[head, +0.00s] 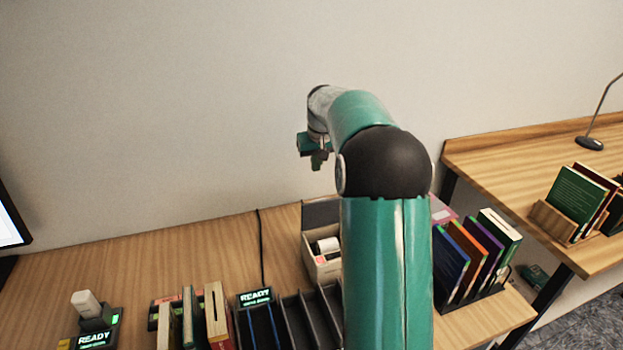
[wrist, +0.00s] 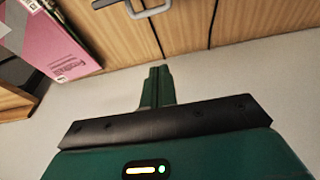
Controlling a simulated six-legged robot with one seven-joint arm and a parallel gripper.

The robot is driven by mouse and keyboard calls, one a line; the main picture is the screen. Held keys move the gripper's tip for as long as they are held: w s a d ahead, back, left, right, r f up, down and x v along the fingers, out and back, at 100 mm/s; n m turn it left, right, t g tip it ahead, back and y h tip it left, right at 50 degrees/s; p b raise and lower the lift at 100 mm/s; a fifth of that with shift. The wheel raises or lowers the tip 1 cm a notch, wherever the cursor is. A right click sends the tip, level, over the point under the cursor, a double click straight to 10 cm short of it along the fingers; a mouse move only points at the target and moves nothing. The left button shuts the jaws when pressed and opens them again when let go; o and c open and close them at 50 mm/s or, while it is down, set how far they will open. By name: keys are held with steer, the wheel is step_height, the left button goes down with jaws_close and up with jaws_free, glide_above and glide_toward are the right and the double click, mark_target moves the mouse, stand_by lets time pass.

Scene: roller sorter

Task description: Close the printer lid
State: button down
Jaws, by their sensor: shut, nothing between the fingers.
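The printer (head: 322,268) is a small beige box on the desk, partly hidden behind my arm. A white paper roll shows inside it. Its dark grey lid (head: 318,213) stands up open at the back. My gripper (head: 319,160) hangs above the printer and lid, apart from them, with its fingers pointing down. In the wrist view my gripper (wrist: 157,72) shows its fingers together with nothing between them. The printer is not clearly visible in the wrist view.
A slotted dark rack (head: 296,318) with a READY display stands left of my arm, beside several upright books. A scanner cradle (head: 95,338) sits further left. Colourful books (head: 470,255) stand in a rack to the right. The desk (head: 200,255) is clear behind the books.

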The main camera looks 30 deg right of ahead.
mark_target(321, 210)
steer(key=s+a+x, duration=0.1)
steer(key=x, duration=0.9)
steer(key=s, duration=0.3)
steer(key=shift+s+a+r, duration=0.1)
steer(key=shift+s+r, duration=0.1)
steer(key=shift+r, duration=0.2)
